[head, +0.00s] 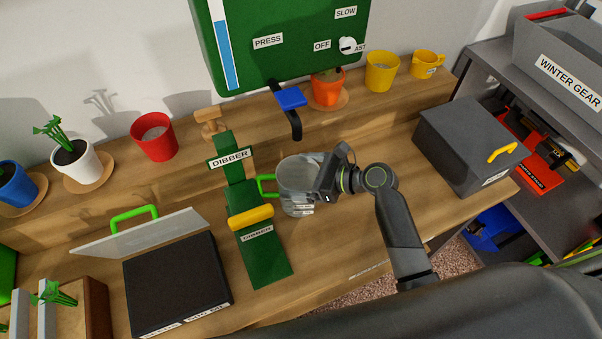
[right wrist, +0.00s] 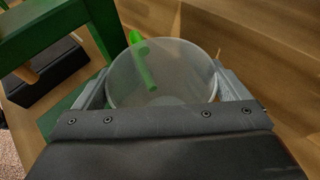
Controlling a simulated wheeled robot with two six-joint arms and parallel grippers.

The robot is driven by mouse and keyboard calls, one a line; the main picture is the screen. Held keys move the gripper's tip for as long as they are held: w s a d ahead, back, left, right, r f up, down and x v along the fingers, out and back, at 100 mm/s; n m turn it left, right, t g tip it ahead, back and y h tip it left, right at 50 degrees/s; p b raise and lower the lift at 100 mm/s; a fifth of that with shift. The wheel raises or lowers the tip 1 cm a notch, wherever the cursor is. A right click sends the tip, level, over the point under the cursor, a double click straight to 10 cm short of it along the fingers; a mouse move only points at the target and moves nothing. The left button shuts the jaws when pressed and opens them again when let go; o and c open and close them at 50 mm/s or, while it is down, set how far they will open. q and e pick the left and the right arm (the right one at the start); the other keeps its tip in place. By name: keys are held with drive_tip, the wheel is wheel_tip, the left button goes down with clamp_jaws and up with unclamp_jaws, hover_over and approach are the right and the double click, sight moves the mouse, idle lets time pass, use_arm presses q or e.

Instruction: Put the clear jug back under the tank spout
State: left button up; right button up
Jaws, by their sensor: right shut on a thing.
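The clear jug (head: 296,176) with a green handle is upright over the wooden bench, just below the spout in the picture; its handle points left. My right gripper (head: 332,178) is shut on the jug from the right. In the right wrist view the clear jug (right wrist: 160,85) sits between the two fingers of my right gripper (right wrist: 165,90), its open top showing. I cannot tell whether its base touches the bench. The green tank (head: 270,45) stands at the back; its dark spout (head: 296,128) has a blue lever (head: 291,98). My left gripper is not in view.
A green dibber stand (head: 262,262) with a yellow handle stands close left of the jug. A black box (head: 178,284) with a raised clear lid is further left. A grey box (head: 465,150) stands right. Pots and cups line the back shelf.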

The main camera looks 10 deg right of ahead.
drive_tip(key=o, duration=0.7)
drive_tip(key=shift+f, duration=0.1)
drive_tip(key=shift+b+v, duration=0.55)
drive_tip(key=shift+v, duration=5.5)
drive_tip(key=shift+w, duration=0.1)
